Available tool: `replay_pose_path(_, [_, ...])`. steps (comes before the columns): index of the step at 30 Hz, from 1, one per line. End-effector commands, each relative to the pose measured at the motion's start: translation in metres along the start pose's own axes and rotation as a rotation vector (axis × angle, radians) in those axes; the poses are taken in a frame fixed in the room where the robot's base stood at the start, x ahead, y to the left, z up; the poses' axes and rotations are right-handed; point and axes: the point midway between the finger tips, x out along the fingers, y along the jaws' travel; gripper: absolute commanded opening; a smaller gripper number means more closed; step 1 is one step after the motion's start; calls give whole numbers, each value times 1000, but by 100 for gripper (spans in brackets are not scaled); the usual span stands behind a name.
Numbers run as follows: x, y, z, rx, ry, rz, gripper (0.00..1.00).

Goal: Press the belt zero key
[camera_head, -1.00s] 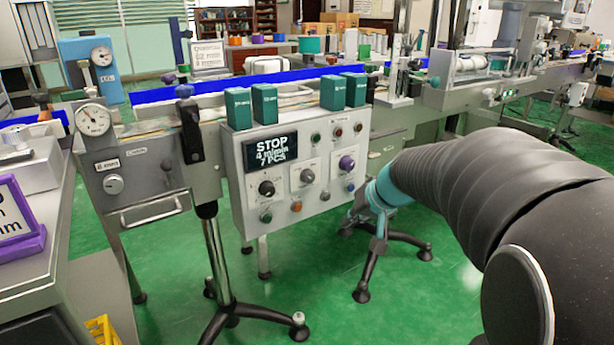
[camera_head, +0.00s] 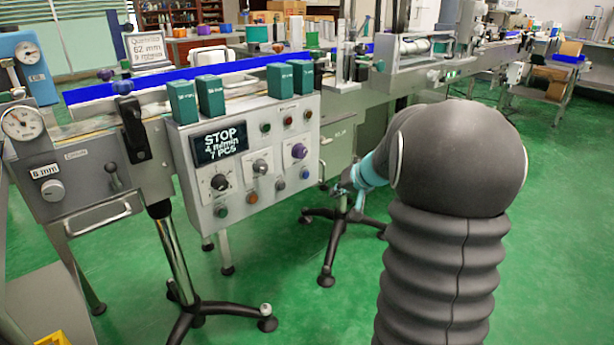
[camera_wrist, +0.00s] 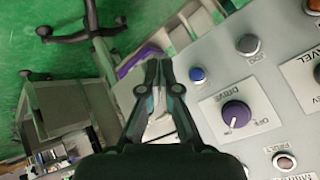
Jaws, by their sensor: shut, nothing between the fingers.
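The grey control panel (camera_head: 243,170) carries a dark display reading STOP, 4 m/min, 7 PCS. Its lower row holds a blue button (camera_head: 304,173), a grey button (camera_head: 280,185), an orange button (camera_head: 252,198) and a green one (camera_head: 222,211). In the wrist view the blue button (camera_wrist: 197,74), grey button (camera_wrist: 249,44) and purple DRIVE knob (camera_wrist: 236,115) lie right of my gripper (camera_wrist: 158,65). It is shut and empty, apparently apart from the panel.
Black-footed stand legs (camera_head: 185,300) reach over the green floor.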

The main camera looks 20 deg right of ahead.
Motion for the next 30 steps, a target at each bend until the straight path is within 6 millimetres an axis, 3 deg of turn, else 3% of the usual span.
replay_pose_path(18, [48,-36,-35,-3,-2,-1,0])
replay_pose_path(30, [59,-43,-42,0,-1,0,0])
